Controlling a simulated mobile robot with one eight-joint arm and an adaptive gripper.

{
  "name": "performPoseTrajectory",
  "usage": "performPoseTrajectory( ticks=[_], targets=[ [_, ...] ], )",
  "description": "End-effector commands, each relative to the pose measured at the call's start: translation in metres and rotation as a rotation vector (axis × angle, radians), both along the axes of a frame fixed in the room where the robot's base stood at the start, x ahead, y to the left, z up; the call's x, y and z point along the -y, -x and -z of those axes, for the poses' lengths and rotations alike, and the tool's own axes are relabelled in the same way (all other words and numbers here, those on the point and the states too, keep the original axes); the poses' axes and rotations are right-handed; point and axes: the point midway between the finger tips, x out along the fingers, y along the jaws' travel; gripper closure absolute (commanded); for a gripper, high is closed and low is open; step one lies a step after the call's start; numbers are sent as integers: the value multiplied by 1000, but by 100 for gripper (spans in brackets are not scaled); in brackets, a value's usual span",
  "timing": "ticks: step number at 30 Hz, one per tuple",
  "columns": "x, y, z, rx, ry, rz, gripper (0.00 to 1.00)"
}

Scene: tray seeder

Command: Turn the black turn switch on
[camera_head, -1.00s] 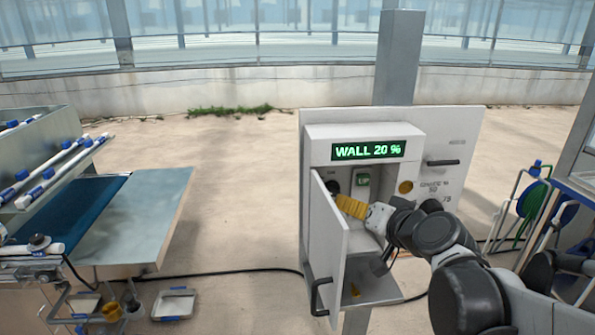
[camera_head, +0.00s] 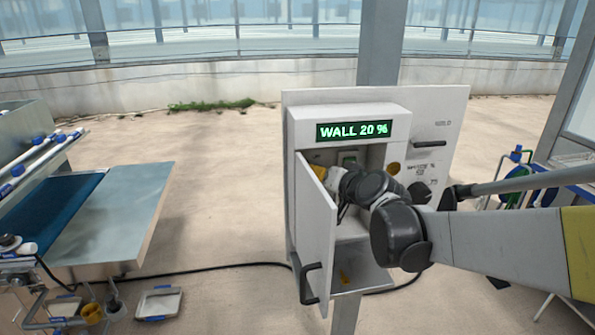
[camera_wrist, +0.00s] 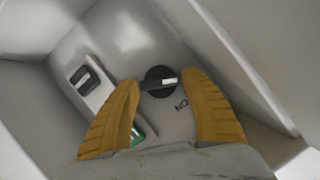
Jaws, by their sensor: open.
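The black turn switch (camera_wrist: 160,81) shows in the wrist view on the back wall inside the control box. It is a round knob with a pale bar mark pointing right. My gripper (camera_wrist: 163,110) is open, with its two yellow fingers on either side of the switch in the picture. I cannot tell how far the fingertips are from it. In the head view my arm reaches into the open box (camera_head: 352,113), and my gripper (camera_head: 321,172) is mostly hidden by the box door and my wrist. The switch is hidden in the head view.
The box door (camera_head: 315,235) stands open on the left. A rocker switch plate (camera_wrist: 92,82) sits left of the knob, with a green part (camera_wrist: 137,135) low between the fingers. A display (camera_head: 352,131) reads "WALL 20 %". Box walls enclose my gripper closely.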

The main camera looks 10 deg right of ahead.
Motion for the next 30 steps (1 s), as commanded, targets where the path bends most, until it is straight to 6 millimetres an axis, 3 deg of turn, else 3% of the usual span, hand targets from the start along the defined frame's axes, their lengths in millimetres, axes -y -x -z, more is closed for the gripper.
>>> performPoseTrajectory(
  ticks=[4, 8, 9, 20, 30],
  targets=[
    [0, 0, 0, 0, 0, 0, 48],
    [0, 0, 0, 0, 0, 0, 86],
    [0, 0, 0, 0, 0, 0, 88],
    [1, 0, 0, -1, -23, 1, 89],
    [2, 0, 1, 0, -218, 2, 89]
  ],
)
